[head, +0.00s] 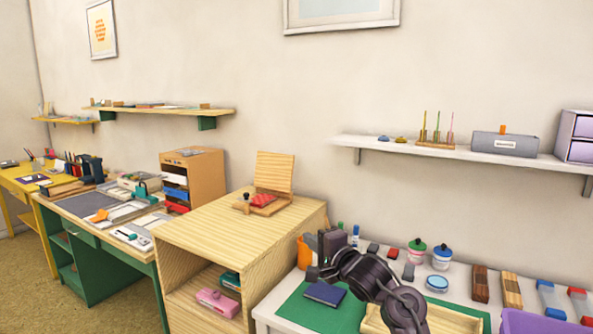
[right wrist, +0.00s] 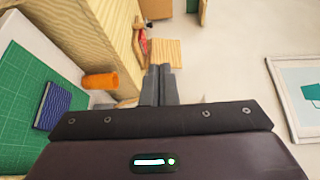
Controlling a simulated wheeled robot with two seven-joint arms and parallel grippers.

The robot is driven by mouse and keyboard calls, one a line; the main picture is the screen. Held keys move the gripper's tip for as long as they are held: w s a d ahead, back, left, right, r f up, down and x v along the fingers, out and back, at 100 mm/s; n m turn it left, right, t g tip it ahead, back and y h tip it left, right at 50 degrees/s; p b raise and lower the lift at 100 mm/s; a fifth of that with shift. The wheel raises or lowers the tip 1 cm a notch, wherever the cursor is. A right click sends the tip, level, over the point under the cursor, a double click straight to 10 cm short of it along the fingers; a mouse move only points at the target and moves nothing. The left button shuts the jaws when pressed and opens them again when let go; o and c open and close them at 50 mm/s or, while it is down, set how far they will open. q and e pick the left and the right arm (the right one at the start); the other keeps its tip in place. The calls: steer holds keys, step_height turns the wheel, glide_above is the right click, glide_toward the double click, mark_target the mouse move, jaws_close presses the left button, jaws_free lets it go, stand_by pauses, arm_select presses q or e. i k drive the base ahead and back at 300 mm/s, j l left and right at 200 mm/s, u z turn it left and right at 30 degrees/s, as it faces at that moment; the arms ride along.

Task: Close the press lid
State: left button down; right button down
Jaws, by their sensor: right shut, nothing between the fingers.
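The wooden press stands on top of the light wood cabinet in the head view. Its lid (head: 275,172) is upright, open at the back of the base (head: 247,206). A red pad (head: 263,200) lies on the base. In the right wrist view the lid (right wrist: 165,54) shows beyond my fingertips, with the red pad (right wrist: 142,42) beside it. My right gripper (right wrist: 160,70) is shut and empty. In the head view it (head: 312,241) is in front of and to the right of the press, apart from it. My left gripper is not in view.
The cabinet (head: 210,231) has a clear top around the press. An orange cup (right wrist: 100,80) stands beside the cabinet, close to my right gripper. A green mat (head: 300,318) with a blue book (head: 325,293) lies on the white table. A wall shelf (head: 440,153) is to the right.

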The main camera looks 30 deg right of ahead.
mark_target(273, 170)
steer(key=i+l, duration=1.55)
steer(key=i, duration=0.15)
